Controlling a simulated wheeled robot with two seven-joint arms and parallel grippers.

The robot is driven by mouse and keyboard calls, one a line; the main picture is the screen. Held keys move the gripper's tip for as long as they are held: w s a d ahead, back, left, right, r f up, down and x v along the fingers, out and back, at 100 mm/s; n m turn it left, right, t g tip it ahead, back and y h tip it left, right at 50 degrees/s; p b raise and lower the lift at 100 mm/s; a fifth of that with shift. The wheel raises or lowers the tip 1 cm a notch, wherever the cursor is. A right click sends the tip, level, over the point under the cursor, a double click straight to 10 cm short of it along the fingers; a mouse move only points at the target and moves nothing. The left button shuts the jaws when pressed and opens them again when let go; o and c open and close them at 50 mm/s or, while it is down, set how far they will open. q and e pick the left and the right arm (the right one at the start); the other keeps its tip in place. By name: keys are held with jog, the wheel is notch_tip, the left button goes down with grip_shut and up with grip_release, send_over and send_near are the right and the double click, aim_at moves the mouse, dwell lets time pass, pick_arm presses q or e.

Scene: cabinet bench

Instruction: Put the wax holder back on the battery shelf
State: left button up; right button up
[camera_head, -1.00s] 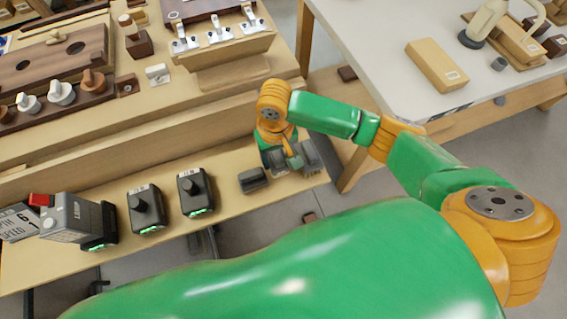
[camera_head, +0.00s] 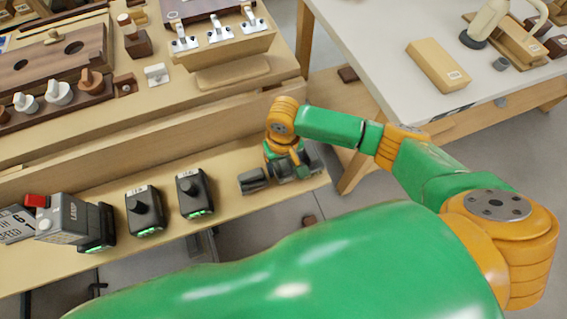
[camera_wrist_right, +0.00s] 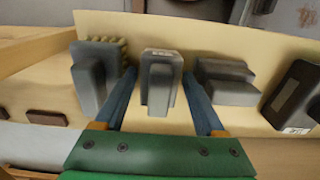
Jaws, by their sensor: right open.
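My right gripper (camera_head: 283,166) is over the right end of the lower wooden shelf (camera_head: 225,222), which carries the battery units. In the right wrist view the gripper (camera_wrist_right: 159,78) is open, with one blue finger on each side of a grey block (camera_wrist_right: 160,68) with a pale label. The fingers do not visibly grip it. I cannot tell for sure whether this block is the wax holder. A grey ridged holder (camera_wrist_right: 95,75) is just left of the fingers, and a low grey stepped holder (camera_wrist_right: 226,82) is just right. My left gripper is out of view.
Black units with green lights (camera_head: 146,210) stand left along the shelf, by a grey box with a red part (camera_head: 63,218). The wooden bench (camera_head: 90,128) rises behind. A white table (camera_head: 390,60) stands at the right, with a gap between.

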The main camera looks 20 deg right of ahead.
aim_at(283, 163)
notch_tip(283, 163, up, 12)
jog(key=p, duration=0.2)
jog(key=shift+p, duration=0.35)
jog(key=shift+r, duration=0.1)
